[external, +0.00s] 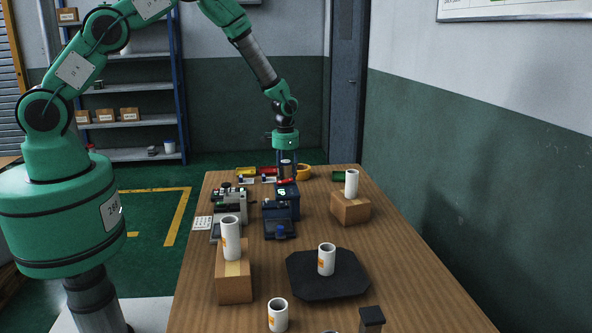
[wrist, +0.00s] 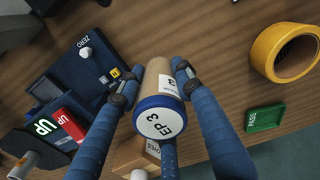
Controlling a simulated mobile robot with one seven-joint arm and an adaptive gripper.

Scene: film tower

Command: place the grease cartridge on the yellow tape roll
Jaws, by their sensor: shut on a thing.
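The grease cartridge (wrist: 160,100) has a tan body and a white, blue-rimmed end marked EP 3. My gripper (wrist: 158,82) is shut on it, with one blue finger on each side of its body. The yellow tape roll (wrist: 265,45) lies flat on the table to the right of the cartridge in the wrist view, apart from it. In the external view, my gripper (external: 287,169) points down at the far end of the table, just left of the yellow tape roll (external: 305,171). The cartridge is small and partly hidden there.
A green PASS tray (wrist: 264,117) lies near the roll. Dark blue devices (external: 279,220) stand left of centre. White cylinders stand on cardboard boxes (external: 234,285), on a black mat (external: 345,282) and at the front.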

